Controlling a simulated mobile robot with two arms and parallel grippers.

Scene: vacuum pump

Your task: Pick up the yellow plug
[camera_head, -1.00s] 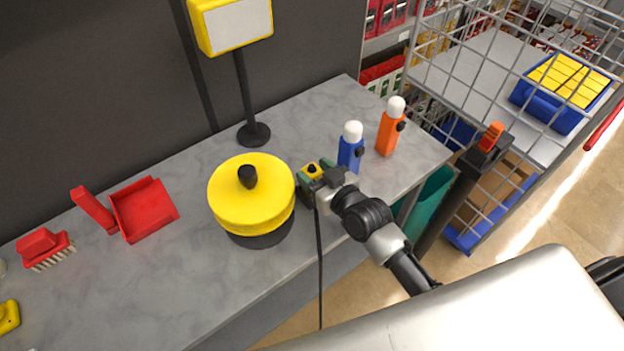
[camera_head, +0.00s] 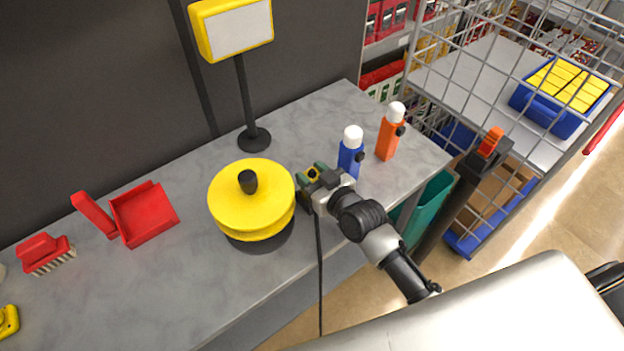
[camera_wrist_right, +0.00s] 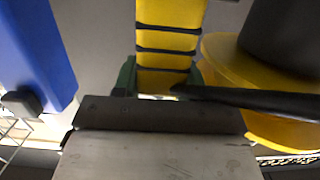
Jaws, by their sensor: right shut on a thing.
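The yellow plug (camera_wrist_right: 170,42), a yellow block with dark bands, shows large in the right wrist view. In the head view only a small yellow bit of it (camera_head: 313,174) shows at the gripper tips. My right gripper (camera_head: 313,173) is shut on the plug, with its green fingers on either side of it. It is just right of the round yellow pump (camera_head: 250,208), above the grey counter. I cannot tell whether the plug touches the counter. My left gripper is out of view.
A blue bottle (camera_head: 350,155) and an orange bottle (camera_head: 387,140) stand close behind and right of the gripper. A black post with a yellow sign (camera_head: 232,28) stands behind the pump. A red dustpan (camera_head: 144,214) and brush (camera_head: 45,253) lie left. A dark cable (camera_head: 320,270) hangs below the gripper.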

